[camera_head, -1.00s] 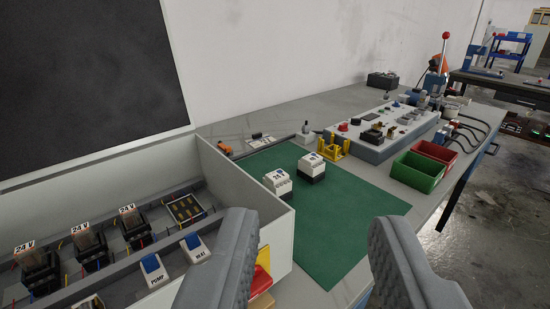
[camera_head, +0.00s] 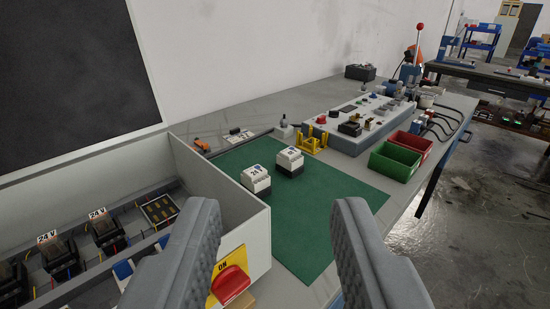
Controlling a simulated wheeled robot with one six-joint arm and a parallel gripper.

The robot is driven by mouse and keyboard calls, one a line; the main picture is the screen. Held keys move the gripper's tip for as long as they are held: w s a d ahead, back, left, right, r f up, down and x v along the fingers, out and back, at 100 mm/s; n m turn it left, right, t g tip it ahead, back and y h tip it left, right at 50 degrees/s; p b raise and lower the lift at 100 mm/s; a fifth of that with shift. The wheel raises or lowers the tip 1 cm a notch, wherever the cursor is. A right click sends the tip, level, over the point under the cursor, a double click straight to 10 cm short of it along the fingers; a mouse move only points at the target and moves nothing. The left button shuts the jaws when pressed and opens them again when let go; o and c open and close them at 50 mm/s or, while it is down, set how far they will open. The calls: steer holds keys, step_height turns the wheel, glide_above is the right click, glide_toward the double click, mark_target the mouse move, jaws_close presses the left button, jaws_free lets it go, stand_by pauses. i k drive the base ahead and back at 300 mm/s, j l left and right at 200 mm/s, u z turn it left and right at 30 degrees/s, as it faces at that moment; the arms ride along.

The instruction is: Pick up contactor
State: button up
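Two small white and black block-shaped devices that look like contactors stand side by side on the green mat (camera_head: 325,210). The left one (camera_head: 256,181) is nearer to me, and the right one (camera_head: 290,162) is a little farther back. I cannot tell which one the task means. My gripper (camera_head: 277,222) is open, with its two grey fingers wide apart and nothing between them. It is on the near side of both devices and apart from them.
A grey-walled cabinet (camera_head: 257,240) with 24 V relays (camera_head: 105,229) and a red switch (camera_head: 230,282) stands at the left. A yellow stand (camera_head: 312,143), a control panel (camera_head: 360,125), a green bin (camera_head: 395,162) and a red bin (camera_head: 411,144) lie beyond the mat. The mat's right part is clear.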

mark_target(256, 180)
steer(key=i+l+u, duration=0.3)
steer(key=i+l, duration=0.15)
steer(key=l, duration=0.25)
steer(key=i+l+u, duration=0.15)
steer(key=l, duration=0.25)
steer(key=u, duration=0.35)
steer(key=i+l, duration=0.05)
